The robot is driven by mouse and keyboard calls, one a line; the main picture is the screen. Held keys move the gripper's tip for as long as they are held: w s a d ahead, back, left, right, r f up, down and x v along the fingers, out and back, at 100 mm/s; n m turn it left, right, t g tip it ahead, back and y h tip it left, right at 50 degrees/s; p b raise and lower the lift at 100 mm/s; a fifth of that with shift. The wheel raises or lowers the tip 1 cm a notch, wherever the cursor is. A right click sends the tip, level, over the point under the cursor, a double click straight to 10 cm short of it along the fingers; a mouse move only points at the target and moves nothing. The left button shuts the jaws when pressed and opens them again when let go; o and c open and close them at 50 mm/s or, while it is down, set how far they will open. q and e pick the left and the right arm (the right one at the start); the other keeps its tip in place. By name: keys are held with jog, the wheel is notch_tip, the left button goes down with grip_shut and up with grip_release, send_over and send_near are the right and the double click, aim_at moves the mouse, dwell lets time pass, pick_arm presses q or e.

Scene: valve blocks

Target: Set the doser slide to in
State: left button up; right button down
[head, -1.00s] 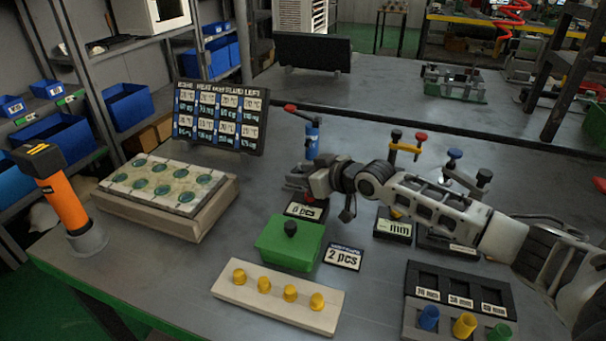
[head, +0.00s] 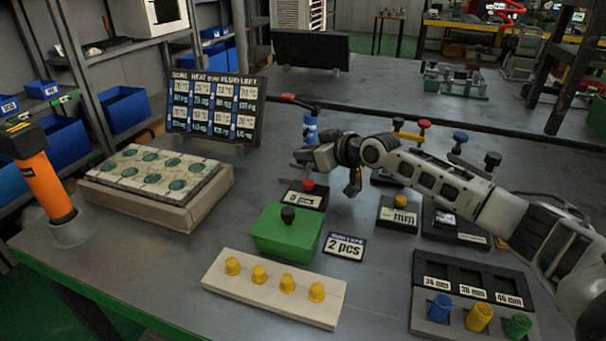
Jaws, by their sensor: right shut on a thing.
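My right gripper (head: 303,158) reaches in from the right at the foot of a blue upright unit (head: 310,128) with a red lever (head: 288,97) on top. This looks like the doser. The gripper is shut on a small part there, taken to be the slide; the fingers and wrist hide most of it, so its position cannot be read. A black block with a red button (head: 308,185) and a "0 pcs" display (head: 300,198) stands just in front of the gripper. My left gripper is not in view.
A green box with a black knob (head: 288,216), a "2 pcs" card (head: 344,246) and a board of yellow caps (head: 273,291) stand in front. A "mm" block (head: 398,214) and levered valves lie around my right forearm. A labelled board (head: 214,106) stands behind left.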

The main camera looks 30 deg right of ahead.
jog(key=shift+w+d+f+b, duration=0.2)
jog(key=shift+w+d+b, duration=0.1)
jog(key=shift+d, duration=0.05)
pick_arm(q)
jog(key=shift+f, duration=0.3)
pick_arm(e)
jog(key=shift+d+r, duration=0.2)
jog(key=shift+r, duration=0.15)
jog(key=c, duration=1.3)
grip_release()
jog(key=shift+w+f, duration=0.1)
jog(key=shift+w, duration=0.05)
jog(key=shift+c, duration=0.2)
pick_arm(q)
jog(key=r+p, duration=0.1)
jog(key=p, duration=0.1)
jog(key=shift+p, duration=0.35)
pick_arm(e)
jog(key=v, duration=1.6)
